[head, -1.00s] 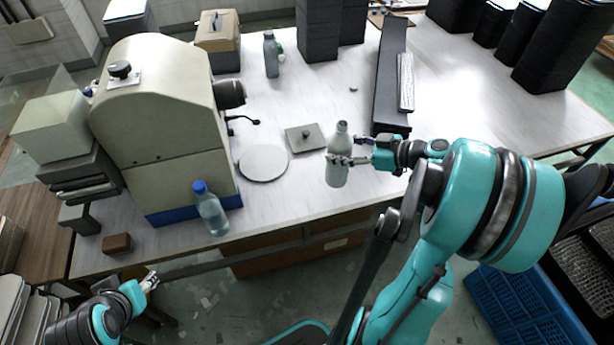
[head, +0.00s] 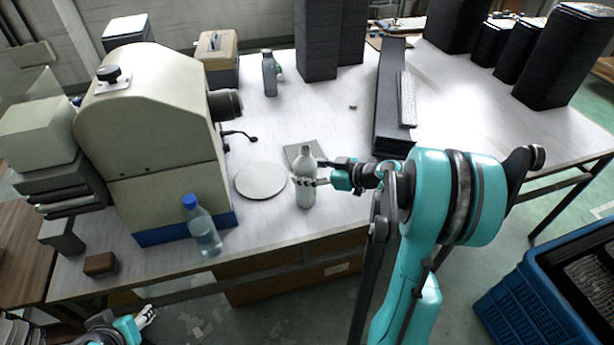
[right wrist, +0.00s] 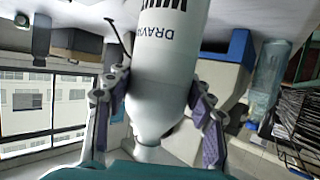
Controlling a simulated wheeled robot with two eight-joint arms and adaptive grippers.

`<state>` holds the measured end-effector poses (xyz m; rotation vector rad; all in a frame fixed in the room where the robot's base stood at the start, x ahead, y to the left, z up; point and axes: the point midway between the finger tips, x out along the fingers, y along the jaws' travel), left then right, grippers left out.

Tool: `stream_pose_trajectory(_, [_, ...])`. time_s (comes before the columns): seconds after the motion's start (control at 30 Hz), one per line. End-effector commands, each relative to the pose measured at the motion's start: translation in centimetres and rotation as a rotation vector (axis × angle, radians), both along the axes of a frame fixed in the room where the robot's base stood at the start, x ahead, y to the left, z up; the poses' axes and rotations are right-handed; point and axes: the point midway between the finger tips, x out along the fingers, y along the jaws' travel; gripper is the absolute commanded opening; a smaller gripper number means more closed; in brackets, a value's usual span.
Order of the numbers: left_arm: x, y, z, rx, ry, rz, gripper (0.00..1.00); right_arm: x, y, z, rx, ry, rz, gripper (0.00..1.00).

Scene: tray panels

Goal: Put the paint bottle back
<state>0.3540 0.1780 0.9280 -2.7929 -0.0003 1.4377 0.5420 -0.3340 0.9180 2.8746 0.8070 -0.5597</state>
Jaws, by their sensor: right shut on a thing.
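The paint bottle (head: 305,192), a pale grey-white bottle with a narrow neck, is upright in my right gripper (head: 310,182) near the front edge of the table. In the right wrist view the bottle (right wrist: 165,70) fills the space between the two fingers of the right gripper (right wrist: 157,115), with dark lettering on its side. Whether its base touches the table cannot be told. My left gripper (head: 146,317) is low at the left, below the table's front edge, away from the bottle; its finger gap is too small to judge.
A round grey disc (head: 262,181) lies left of the bottle, and a flat square plate (head: 297,150) behind it. A blue-capped water bottle (head: 203,230) stands before the large beige machine (head: 150,110). Long dark panels (head: 390,100) lie to the right.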

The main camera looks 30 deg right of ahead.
Motion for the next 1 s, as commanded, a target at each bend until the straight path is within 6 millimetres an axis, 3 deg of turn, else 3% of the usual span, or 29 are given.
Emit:
stream_pose_trajectory(0.3, [0.0, 0.0, 0.0, 0.0, 0.0, 0.0, 0.46, 0.0, 0.0, -0.2, 0.001, -0.001, 0.0, 0.0])
stream_pose_trajectory(0.33, [0.0, 0.0, 0.0, 0.0, 0.0, 0.0, 0.46, 0.0, 0.0, -0.3, 0.0, 0.0, 0.0, 0.56])
stream_pose_trajectory(0.4, [0.0, 0.0, 0.0, 0.0, 0.0, 0.0, 0.46, 0.0, 0.0, -0.2, 0.0, 0.0, 0.0, 0.74])
stream_pose_trajectory(0.77, [0.0, 0.0, 0.0, 0.0, 0.0, 0.0, 0.46, -0.1, 0.0, 0.0, 0.0, 0.0, 0.0, 0.74])
stream_pose_trajectory(1.0, [0.0, 0.0, 1.8, 0.0, 0.0, 0.0, 0.46, -3.0, -2.0, 1.7, 0.001, 0.0, -0.006, 0.74])
